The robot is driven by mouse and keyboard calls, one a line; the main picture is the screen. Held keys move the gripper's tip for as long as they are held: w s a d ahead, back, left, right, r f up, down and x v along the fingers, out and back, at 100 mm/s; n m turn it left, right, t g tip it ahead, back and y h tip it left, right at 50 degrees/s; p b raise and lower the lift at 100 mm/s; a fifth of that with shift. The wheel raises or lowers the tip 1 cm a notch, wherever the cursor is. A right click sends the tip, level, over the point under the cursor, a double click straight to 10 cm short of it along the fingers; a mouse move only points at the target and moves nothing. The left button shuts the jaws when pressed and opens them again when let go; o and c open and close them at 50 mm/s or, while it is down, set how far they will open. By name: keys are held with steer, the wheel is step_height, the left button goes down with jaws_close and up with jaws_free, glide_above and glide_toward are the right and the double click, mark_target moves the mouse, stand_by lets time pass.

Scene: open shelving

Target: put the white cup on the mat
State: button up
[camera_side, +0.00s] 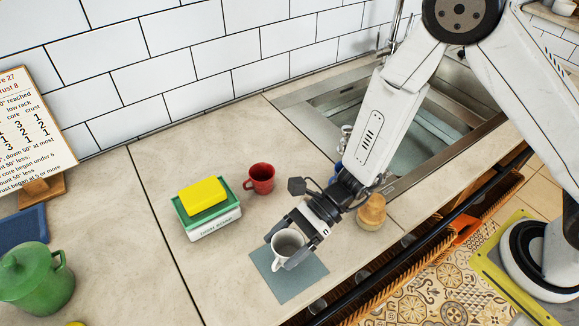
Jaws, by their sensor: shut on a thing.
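The white cup (286,245) is at the grey-blue mat (284,290) near the front edge of the counter. It looks upright, with its open top showing a grey inside. My gripper (292,243) is shut on the cup, reaching it from the upper right. The cup is over the upper part of the mat. I cannot tell whether its base touches the mat or is just above it. The gripper's fingers hide part of the cup's right side.
A red mug (260,180) stands behind the mat. A green and white box with a yellow block (202,196) is to the left. A wooden item (371,211) is right of my gripper. A green pot (35,280) stands far left. The sink (425,120) is behind.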

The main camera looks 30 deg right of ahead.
mark_target(285, 253)
steer(key=shift+f, duration=1.4)
steer(key=shift+f, duration=0.2)
steer(key=o, duration=1.1)
steer(key=shift+r, duration=0.2)
steer(key=v, duration=1.2)
steer(key=shift+d, duration=0.1)
